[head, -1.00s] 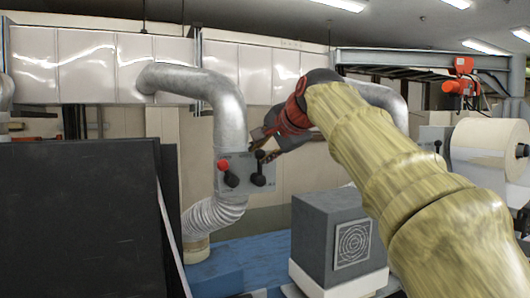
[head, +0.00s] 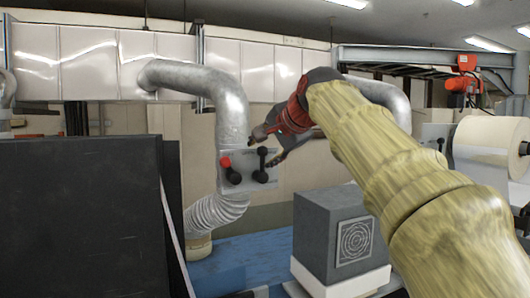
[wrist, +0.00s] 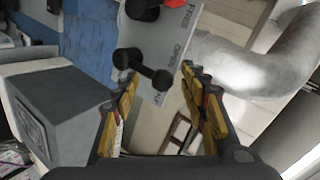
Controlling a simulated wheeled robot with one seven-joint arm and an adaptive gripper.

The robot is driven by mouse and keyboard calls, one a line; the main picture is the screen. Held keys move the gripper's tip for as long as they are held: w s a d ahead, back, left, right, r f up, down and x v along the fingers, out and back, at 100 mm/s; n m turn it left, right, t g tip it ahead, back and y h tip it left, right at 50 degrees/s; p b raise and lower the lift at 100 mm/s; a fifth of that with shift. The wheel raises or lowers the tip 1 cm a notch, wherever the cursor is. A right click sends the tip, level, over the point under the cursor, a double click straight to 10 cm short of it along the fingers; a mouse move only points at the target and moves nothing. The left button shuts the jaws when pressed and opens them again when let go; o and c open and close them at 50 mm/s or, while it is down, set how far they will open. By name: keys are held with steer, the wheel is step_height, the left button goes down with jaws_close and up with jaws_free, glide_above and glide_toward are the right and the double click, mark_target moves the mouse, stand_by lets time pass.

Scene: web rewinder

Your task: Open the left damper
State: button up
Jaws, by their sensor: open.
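A grey plate (head: 247,158) on the left silver duct carries two levers. One has a red knob (head: 226,162); the other is a black lever (head: 262,164) standing roughly upright to its right. My gripper (head: 265,146) is open at the plate's upper right, close to the black lever. In the wrist view the plate (wrist: 178,42) has printed lettering, too blurred to read fully. The black lever (wrist: 145,68) lies just beyond the gap between the open fingertips (wrist: 159,72). I cannot tell whether a finger touches it. The red knob (wrist: 150,3) is at the top edge.
The bent duct (head: 229,105) rises above the plate. A dark panel (head: 80,215) fills the left foreground. A grey box (head: 335,230) stands below my arm. A second duct (head: 388,100) is partly behind my arm, and a large roll (head: 487,145) is at the right.

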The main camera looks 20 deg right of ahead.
steer(key=shift+r, duration=0.1)
steer(key=v, duration=1.1)
steer(key=shift+s, duration=0.4)
steer(key=shift+r, duration=0.15)
step_height(320, 180, down, 21)
steer(key=d+n+g+h+b, duration=0.1)
steer(key=d+n+g+b, duration=0.15)
steer(key=n, duration=0.35)
steer(key=s+a+f+n+g+b, duration=0.1)
steer(key=s+a+f+b, duration=0.3)
steer(key=f, duration=1.7)
steer(key=s+a+f+n+g+b, duration=0.2)
steer(key=s+a+f+n+b, duration=0.2)
steer(key=s+f+b, duration=0.7)
steer(key=s+a+f+n+g+y+b, duration=0.1)
steer(key=s+a+f+n+b, duration=0.2)
steer(key=f, duration=2.8)
steer(key=s+a+b, duration=0.1)
steer(key=s+b, duration=0.4)
steer(key=b, duration=0.7)
steer(key=shift+a+f+b, duration=0.2)
steer(key=shift+a+b, duration=0.15)
steer(key=shift+a, duration=0.05)
